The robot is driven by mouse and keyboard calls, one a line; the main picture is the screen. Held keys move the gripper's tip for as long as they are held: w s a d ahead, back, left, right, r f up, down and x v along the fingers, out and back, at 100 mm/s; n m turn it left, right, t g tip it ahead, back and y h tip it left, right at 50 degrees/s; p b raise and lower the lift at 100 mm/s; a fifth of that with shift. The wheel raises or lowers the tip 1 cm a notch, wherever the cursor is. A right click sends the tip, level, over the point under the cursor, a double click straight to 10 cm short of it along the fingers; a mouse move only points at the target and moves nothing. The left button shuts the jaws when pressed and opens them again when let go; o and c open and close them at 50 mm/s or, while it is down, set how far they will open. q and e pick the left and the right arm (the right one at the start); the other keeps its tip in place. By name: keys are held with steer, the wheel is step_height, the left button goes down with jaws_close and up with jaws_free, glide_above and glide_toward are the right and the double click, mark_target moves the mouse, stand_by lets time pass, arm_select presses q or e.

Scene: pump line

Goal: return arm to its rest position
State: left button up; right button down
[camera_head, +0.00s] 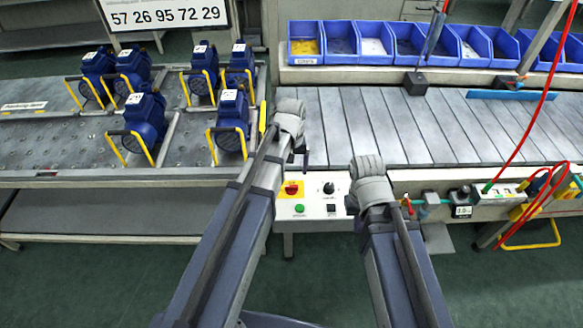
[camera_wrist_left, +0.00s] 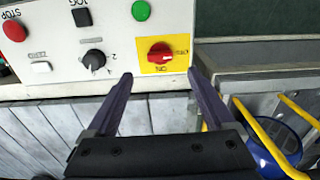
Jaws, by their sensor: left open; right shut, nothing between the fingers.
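My left arm reaches up the middle of the head view and ends in a grey-covered wrist (camera_head: 288,118). In the left wrist view, my left gripper (camera_wrist_left: 160,85) is open, its two dark fingers apart with nothing between them. It is over the white control panel (camera_wrist_left: 110,25), near the red rotary switch on its yellow plate (camera_wrist_left: 160,53). My right arm ends in a similar grey wrist (camera_head: 370,182) to the right of the panel. The right gripper is shut and empty; its fingertips are hard to make out.
Blue pumps (camera_head: 144,115) with yellow handles stand on the left bench. A slatted conveyor (camera_head: 400,125) runs right, with blue bins (camera_head: 410,40) behind it. A red hose (camera_head: 530,100) hangs at the right above tools and fittings. Green floor is free in front.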

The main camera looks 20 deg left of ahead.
arm_select(q)
steer(key=shift+d, duration=0.1)
steer(key=s+d+m+y, duration=0.1)
steer(key=s+d+m, duration=0.6)
steer(key=s+d, duration=0.3)
steer(key=s, duration=0.4)
steer(key=shift+s, duration=0.3)
steer(key=shift+c, duration=0.4)
